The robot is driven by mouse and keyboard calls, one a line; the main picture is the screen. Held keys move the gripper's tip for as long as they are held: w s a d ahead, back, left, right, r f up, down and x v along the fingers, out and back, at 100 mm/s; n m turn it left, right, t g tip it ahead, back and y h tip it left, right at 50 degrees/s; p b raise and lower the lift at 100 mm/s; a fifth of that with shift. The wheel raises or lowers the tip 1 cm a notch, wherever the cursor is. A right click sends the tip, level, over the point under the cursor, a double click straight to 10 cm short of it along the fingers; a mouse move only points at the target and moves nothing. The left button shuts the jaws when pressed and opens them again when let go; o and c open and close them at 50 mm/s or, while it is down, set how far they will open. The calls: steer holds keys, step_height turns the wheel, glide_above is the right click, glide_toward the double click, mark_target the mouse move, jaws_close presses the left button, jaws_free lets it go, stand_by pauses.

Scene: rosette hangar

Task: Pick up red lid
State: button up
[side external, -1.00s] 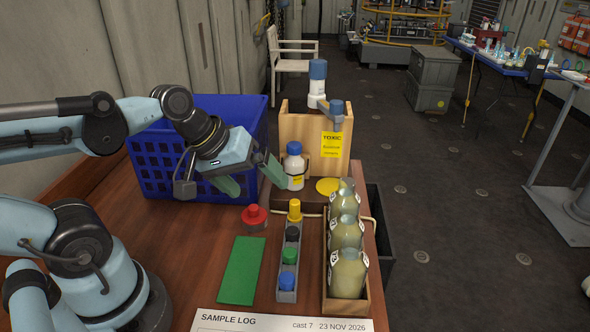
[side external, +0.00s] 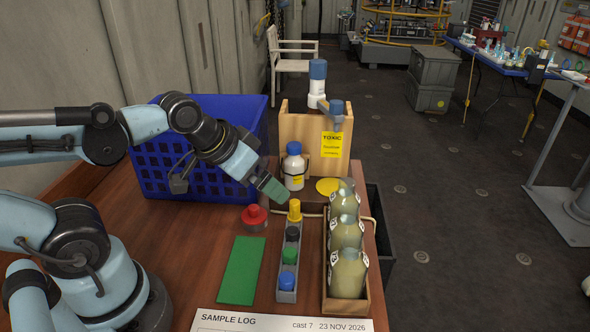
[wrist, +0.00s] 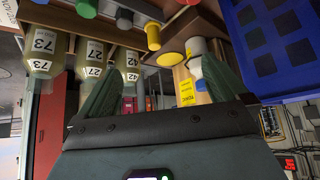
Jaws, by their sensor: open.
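The red lid (side external: 254,216) is a round red cap with a knob and a wide rim, on the wooden table between the blue crate and the row of coloured caps. My gripper (side external: 272,188) is above the table, up and to the right of the lid in the side view, apart from it. Its green fingers nearly overlap in that view. The wrist view shows my gripper (wrist: 160,88) open, with the fingers spread and nothing between them. A bit of red at the top edge of the wrist view looks like the lid (wrist: 190,2).
A grey rack (side external: 287,296) holds several coloured caps, a yellow one nearest my gripper. A wooden box (side external: 346,305) of jars stands to its right. A white bottle (side external: 294,170) stands behind, near the fingers. The blue crate (side external: 160,184) is left; a green mat (side external: 241,270) lies in front.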

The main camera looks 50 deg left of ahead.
steer(key=shift+c, duration=0.2)
steer(key=c, duration=0.8)
steer(key=shift+a, duration=0.1)
steer(key=m+g+h, duration=0.1)
steer(key=m+g, duration=0.3)
glide_toward(253, 207)
steer(key=shift+s+x, duration=0.15)
steer(key=shift+x, duration=0.7)
steer(key=shift+s+x, duration=0.15)
steer(key=shift+x, duration=0.7)
steer(key=shift+w+f+m, duration=0.15)
steer(key=shift+w+f, duration=0.3)
steer(key=shift+f, duration=0.35)
steer(key=shift+w+f+m, duration=0.15)
steer(key=shift+w+f, duration=0.3)
steer(key=shift+f, duration=0.35)
steer(key=shift+x, duration=1)
